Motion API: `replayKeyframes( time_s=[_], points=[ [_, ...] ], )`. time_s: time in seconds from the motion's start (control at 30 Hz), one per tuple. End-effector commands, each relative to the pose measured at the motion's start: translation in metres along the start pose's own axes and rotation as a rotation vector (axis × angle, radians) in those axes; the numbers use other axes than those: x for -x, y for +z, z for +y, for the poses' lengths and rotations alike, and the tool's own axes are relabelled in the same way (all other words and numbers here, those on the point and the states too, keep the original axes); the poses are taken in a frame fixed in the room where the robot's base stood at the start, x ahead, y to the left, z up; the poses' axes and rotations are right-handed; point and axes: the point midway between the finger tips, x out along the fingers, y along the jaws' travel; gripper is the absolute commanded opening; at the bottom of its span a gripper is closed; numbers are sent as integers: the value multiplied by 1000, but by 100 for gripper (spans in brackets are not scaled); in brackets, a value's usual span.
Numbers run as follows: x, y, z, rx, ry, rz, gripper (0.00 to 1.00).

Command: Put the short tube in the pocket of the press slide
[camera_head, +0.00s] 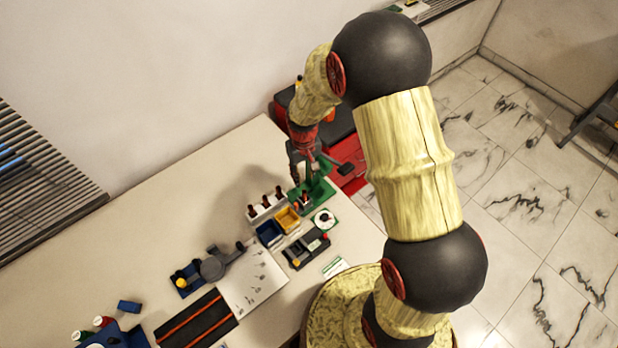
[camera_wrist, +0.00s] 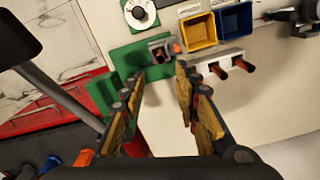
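My gripper (camera_wrist: 156,76) is open, with nothing seen between its fingers. It hangs over the green press (camera_wrist: 126,55); it also shows in the head view (camera_head: 300,168). The slide (camera_wrist: 152,44) is a small grey block on the green base, with an orange knob (camera_wrist: 177,48) beside it. A dark reddish-brown shape (camera_wrist: 161,56) shows in the slide's pocket; I cannot tell whether it is the short tube. Reddish-brown tubes stand in a white rack (camera_wrist: 232,55), also seen in the head view (camera_head: 266,212). One finger hides part of the rack. I cannot tell which tube is short.
A yellow bin (camera_wrist: 199,33) and a blue bin (camera_wrist: 235,20) stand beside the rack. A white dial (camera_wrist: 139,13) on a green plate lies near the press. A red cabinet (camera_wrist: 50,112) lies past the table's edge. Bare tabletop (camera_head: 215,165) is free behind the rack.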

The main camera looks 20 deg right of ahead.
Motion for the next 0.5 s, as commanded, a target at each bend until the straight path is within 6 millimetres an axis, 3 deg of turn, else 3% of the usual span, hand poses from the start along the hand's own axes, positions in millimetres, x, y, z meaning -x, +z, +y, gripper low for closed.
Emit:
replayKeyframes(
  time_s=[0.13,0.27,0.4,0.5],
  points=[
    [46,0,0,-4,3,46,31],
    [115,12,-1,-12,7,117,31],
    [186,41,-3,-21,10,196,31],
    [228,68,-5,-28,12,251,31]
  ],
)
